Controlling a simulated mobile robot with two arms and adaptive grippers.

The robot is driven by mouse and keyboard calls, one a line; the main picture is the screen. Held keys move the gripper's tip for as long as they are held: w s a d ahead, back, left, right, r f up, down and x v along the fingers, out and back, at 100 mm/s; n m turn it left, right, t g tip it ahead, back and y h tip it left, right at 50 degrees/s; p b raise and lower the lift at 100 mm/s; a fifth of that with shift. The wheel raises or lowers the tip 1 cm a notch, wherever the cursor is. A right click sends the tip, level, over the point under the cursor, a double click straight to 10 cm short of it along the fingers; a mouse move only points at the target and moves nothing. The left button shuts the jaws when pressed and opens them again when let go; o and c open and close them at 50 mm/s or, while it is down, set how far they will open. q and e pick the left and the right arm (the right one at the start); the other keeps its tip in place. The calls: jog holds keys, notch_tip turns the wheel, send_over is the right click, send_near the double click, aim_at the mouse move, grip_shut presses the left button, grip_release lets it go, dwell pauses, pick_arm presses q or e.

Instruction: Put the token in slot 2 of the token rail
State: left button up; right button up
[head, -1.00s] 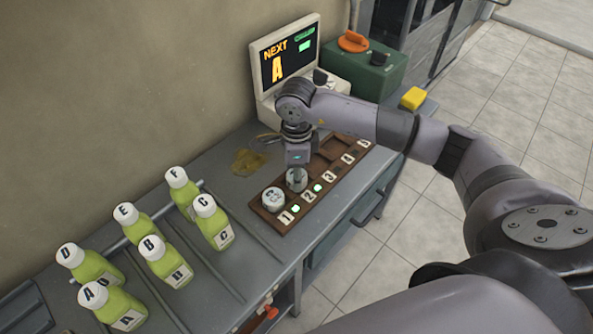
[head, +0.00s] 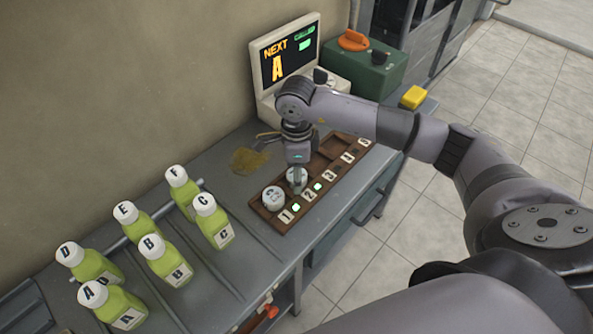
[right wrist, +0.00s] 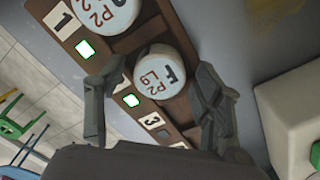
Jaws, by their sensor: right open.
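The token (right wrist: 160,74), a white disc marked F, P2 and L9, sits in slot 2 of the brown token rail (head: 273,222). It also shows below my gripper in the head view (head: 294,175). My right gripper (head: 297,182) is low over slot 2. In the right wrist view the right gripper (right wrist: 157,85) is open, with one finger on each side of the token and gaps between. Another white token (right wrist: 106,10) lies in slot 1. The lights by slots 1 and 2 are lit green; the one by slot 3 is dark. My left gripper is out of view.
The rail lies along the front of a grey bench (head: 225,185). Several green lettered bottles (head: 165,262) stand at the left. A screen (head: 283,58) showing NEXT A and a green box with an orange knob (head: 365,72) stand behind the rail.

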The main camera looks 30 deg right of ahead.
jog(key=shift+w+r, duration=0.1)
jog(key=shift+r, duration=0.45)
notch_tip(320, 180, up, 11)
jog(key=b, duration=0.2)
jog(key=shift+s, duration=0.2)
